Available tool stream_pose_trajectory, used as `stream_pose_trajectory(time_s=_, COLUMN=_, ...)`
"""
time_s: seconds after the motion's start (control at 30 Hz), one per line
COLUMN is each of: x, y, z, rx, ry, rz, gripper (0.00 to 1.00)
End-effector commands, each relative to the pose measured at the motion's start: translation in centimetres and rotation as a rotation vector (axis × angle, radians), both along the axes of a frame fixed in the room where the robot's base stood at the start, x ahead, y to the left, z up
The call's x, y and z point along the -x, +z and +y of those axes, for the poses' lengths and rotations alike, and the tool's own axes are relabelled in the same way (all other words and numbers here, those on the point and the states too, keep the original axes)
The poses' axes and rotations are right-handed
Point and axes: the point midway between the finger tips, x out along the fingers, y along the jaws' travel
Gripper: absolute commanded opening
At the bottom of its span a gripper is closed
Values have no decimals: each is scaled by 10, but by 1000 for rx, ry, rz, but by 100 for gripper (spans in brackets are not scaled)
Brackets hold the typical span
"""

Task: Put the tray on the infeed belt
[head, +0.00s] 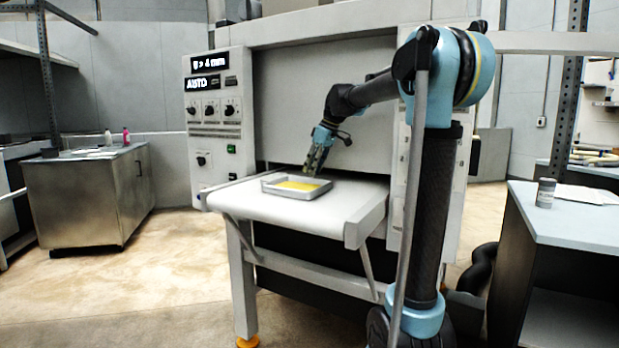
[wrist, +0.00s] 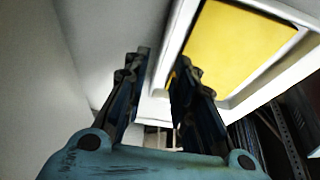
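The tray (head: 283,193) is a shallow light-grey pan with a yellow sheet (head: 299,185) in it. It lies flat on the white infeed belt (head: 330,215) of the machine. My gripper (head: 315,168) reaches down from the right, at the tray's far side. In the wrist view my gripper (wrist: 161,62) has its two fingers apart, with a gap between them. The tray's pale rim (wrist: 176,42) runs by the fingertips there, and its yellow sheet shows to their right. I cannot tell whether a finger touches the rim.
The machine's control panel (head: 216,110) stands left of the belt. A steel cabinet (head: 85,195) with bottles stands at the left. The floor on the left is clear.

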Motion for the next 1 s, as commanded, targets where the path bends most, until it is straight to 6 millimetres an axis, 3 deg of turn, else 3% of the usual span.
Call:
stream_pose_trajectory(time_s=0.2, x=7, y=40, z=-16, rx=-1, ry=-1, rz=-1, gripper=25)
stream_pose_trajectory(time_s=0.4, x=11, y=66, z=-25, rx=0, ry=0, rz=-1, gripper=25)
stream_pose_trajectory(time_s=0.6, x=13, y=76, z=-29, rx=0, ry=0, rz=-1, gripper=25)
stream_pose_trajectory(time_s=1.0, x=13, y=76, z=-29, rx=0, ry=1, rz=0, gripper=25)
